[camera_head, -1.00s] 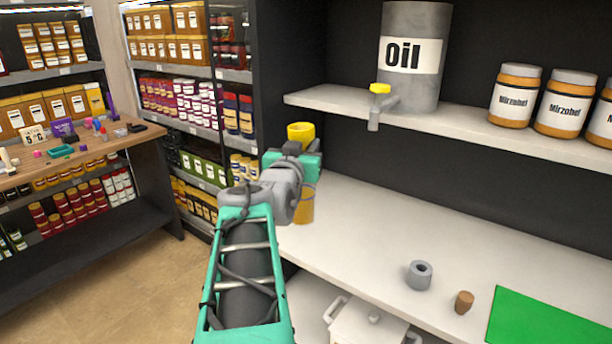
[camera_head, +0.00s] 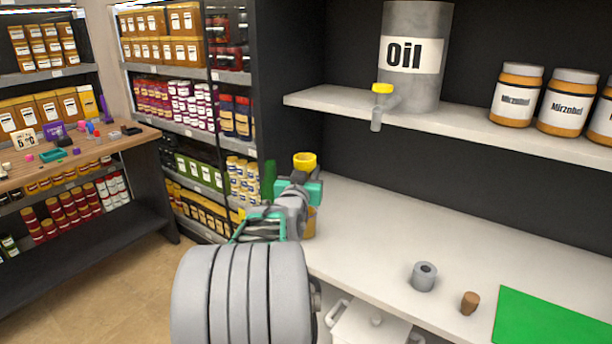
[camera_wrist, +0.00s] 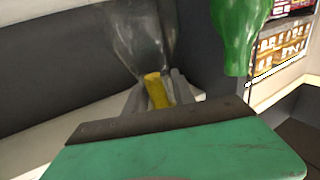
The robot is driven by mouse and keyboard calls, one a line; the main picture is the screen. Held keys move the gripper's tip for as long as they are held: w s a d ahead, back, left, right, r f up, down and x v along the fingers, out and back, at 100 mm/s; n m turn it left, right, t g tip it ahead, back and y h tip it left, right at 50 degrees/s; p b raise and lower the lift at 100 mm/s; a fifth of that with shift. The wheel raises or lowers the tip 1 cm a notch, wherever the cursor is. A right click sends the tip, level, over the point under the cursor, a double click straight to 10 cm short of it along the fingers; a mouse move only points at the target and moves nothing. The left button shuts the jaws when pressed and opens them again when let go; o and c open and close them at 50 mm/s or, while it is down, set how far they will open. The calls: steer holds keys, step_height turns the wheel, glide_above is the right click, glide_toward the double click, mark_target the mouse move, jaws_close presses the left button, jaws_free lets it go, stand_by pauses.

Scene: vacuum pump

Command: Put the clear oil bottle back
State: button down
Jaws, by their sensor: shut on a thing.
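My gripper (camera_wrist: 156,92) is shut on the clear oil bottle (camera_wrist: 140,38), whose see-through body shows beyond the fingers in the wrist view. A yellow piece (camera_wrist: 155,88) lies between the fingers there. In the head view my gripper (camera_head: 302,190) is at the left end of the white counter. A yellow top (camera_head: 304,160) shows above it and an amber part (camera_head: 309,222) below. The gripper hides the middle of the bottle. I cannot tell whether its base touches the counter.
A green bottle (camera_wrist: 238,35) is close by at the right in the wrist view. A grey ring (camera_head: 424,277), a cork (camera_head: 470,302) and a green mat (camera_head: 555,322) lie on the counter (camera_head: 390,225). An oil tank (camera_head: 418,60) stands on the shelf above. The counter's middle is clear.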

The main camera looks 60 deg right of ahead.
steer(key=shift+f, duration=0.1)
steer(key=c, duration=1)
jaws_free()
steer(key=shift+c, duration=0.2)
